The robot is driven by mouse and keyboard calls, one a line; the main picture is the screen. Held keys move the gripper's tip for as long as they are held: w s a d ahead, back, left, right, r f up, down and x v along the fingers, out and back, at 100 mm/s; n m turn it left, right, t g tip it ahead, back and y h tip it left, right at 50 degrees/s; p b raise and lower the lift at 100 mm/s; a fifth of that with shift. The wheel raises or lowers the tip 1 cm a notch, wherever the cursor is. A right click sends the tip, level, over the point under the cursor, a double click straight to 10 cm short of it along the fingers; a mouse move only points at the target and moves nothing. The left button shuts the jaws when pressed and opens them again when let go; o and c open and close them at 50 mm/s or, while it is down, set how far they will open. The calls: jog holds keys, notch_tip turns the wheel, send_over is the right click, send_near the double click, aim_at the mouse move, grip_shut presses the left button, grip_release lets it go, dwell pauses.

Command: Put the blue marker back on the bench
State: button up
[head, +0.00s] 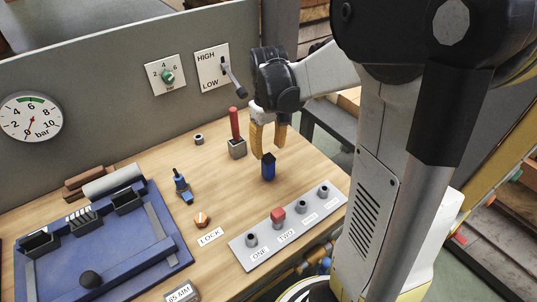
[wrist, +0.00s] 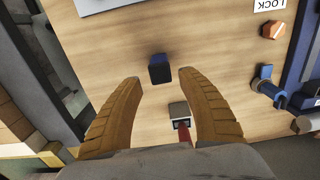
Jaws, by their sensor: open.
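The blue marker (head: 268,170), a short blue block with a dark top, stands upright on the wooden bench (head: 222,180). It stands between the grey holder and the button panel. My gripper (head: 268,150) is open, its two tan fingers pointing down just behind and above the marker. In the wrist view the marker (wrist: 160,69) shows just beyond the gap between the fingertips (wrist: 159,78). The fingers look apart from it, with nothing held between them.
A grey holder (head: 237,149) with a red peg (head: 235,123) stands left of my gripper. A panel (head: 290,227) with several buttons lies in front. A blue tray (head: 95,258), a blue tool (head: 181,187) and an orange knob (head: 202,219) are farther left.

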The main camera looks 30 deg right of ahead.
notch_tip(320, 180, up, 2)
jog(key=shift+r, duration=0.15)
jog(key=s+a+r+t, duration=0.7)
jog(key=s+a, duration=0.3)
jog(key=a, duration=0.3)
jog(key=shift+s+a+r, duration=0.2)
jog(key=shift+s+a, duration=0.05)
jog(key=shift+s, duration=0.1)
dwell(0.4)
